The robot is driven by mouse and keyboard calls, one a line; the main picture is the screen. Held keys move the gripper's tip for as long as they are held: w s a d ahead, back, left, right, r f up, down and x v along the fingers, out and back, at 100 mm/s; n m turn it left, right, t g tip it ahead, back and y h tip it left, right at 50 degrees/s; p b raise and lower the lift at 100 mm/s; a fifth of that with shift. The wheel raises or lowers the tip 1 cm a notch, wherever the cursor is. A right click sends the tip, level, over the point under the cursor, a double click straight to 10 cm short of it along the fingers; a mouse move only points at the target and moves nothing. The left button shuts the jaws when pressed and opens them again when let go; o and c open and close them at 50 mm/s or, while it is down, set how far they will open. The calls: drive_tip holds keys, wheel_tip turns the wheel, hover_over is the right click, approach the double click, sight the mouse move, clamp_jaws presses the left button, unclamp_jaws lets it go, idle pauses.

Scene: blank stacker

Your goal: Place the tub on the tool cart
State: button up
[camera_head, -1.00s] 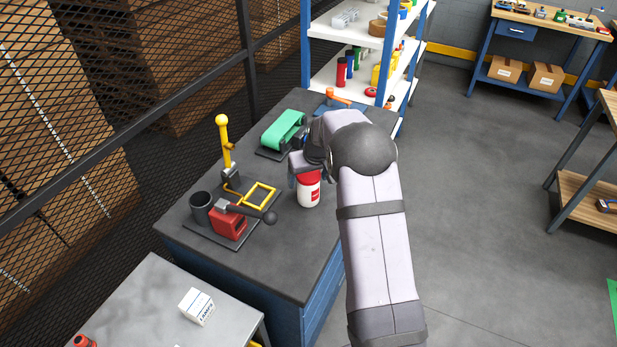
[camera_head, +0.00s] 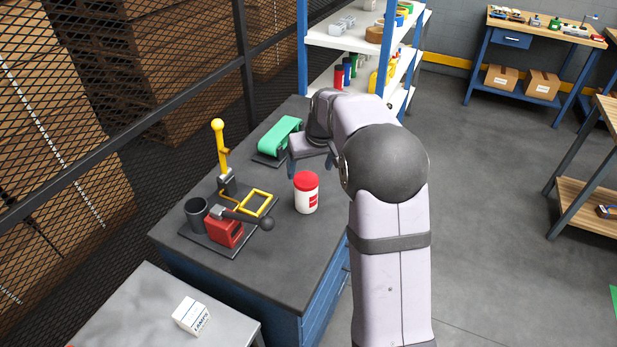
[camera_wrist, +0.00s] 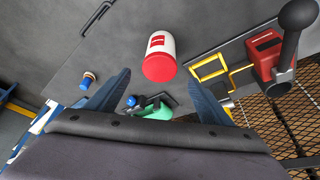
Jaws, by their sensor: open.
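The tub (camera_head: 307,195) is white with a red lid and a red label. It stands upright on the dark top of a blue drawer unit (camera_head: 290,270), which may be the tool cart. The tub also shows in the wrist view (camera_wrist: 160,55), ahead of the fingers. My gripper (camera_head: 311,166) is open and empty, just behind the tub in the head view and apart from it. Its two spread fingers (camera_wrist: 159,82) show in the wrist view with nothing between them but the bench top and objects farther off.
On the same top are a red press with a black lever (camera_head: 225,230), a yellow-handled clamp device (camera_head: 222,160) and a green belt unit (camera_head: 280,136). A grey table (camera_head: 140,310) with a white box (camera_head: 191,315) stands in front. A shelf (camera_head: 350,42) stands behind.

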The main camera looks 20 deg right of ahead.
drive_tip(key=shift+v, duration=1.1)
drive_tip(key=s+a+f+g, duration=0.1)
drive_tip(key=s+a+f, duration=0.2)
drive_tip(key=s, duration=0.7)
drive_tip(key=s+a+f+g, duration=0.2)
drive_tip(key=s+a+f, duration=0.1)
drive_tip(key=s, duration=0.8)
drive_tip(key=s+a+f+g, duration=0.1)
drive_tip(key=s+a+f, duration=0.2)
drive_tip(key=s, duration=0.7)
drive_tip(key=shift+s+f+g, duration=0.3)
drive_tip(key=shift+s+f, duration=0.1)
drive_tip(key=shift+f, duration=0.3)
